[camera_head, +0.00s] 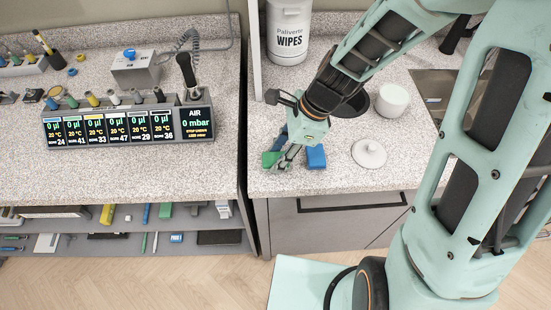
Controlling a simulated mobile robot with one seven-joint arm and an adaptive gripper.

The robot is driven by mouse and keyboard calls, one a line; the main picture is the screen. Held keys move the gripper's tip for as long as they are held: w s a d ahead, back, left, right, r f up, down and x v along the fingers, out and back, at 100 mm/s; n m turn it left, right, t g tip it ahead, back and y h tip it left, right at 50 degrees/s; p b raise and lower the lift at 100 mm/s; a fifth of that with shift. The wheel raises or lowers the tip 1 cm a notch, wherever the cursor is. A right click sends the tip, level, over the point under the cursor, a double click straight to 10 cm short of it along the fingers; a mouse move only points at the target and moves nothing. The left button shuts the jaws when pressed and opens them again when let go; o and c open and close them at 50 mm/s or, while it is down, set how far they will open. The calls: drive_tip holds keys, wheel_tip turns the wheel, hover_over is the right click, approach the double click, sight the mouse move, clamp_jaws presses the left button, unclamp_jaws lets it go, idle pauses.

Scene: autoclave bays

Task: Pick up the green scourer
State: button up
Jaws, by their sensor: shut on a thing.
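The green scourer (270,159) is a small green piece at the front left of the right-hand speckled counter, near its left edge. My gripper (284,160) reaches down to it from the upper right and is shut on it. The gripper's fingers cover part of the scourer. Whether it touches the counter or is slightly raised, I cannot tell.
A blue block (316,157) lies just right of my gripper. A white lid (369,154), a white pot (392,100) and a wipes tub (288,32) stand on the same counter. A display unit (130,124) stands on the left counter. A gap separates the counters.

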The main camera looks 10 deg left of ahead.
sight(270, 158)
drive_tip(key=shift+r, duration=0.1)
drive_tip(key=shift+c, duration=0.4)
drive_tip(key=shift+r+p, duration=0.75)
drive_tip(key=shift+p, duration=0.1)
wheel_tip(270, 158, up, 2)
drive_tip(key=shift+p, duration=0.95)
drive_tip(key=s+d+r+p, duration=0.2)
drive_tip(key=s+d+r, duration=0.1)
drive_tip(key=d, duration=0.3)
drive_tip(key=s+d+r+p, duration=0.2)
drive_tip(key=s+d+r, duration=0.1)
drive_tip(key=d+r, duration=0.3)
drive_tip(key=shift+s+d+r+p, duration=0.15)
drive_tip(key=shift+s+p, duration=0.15)
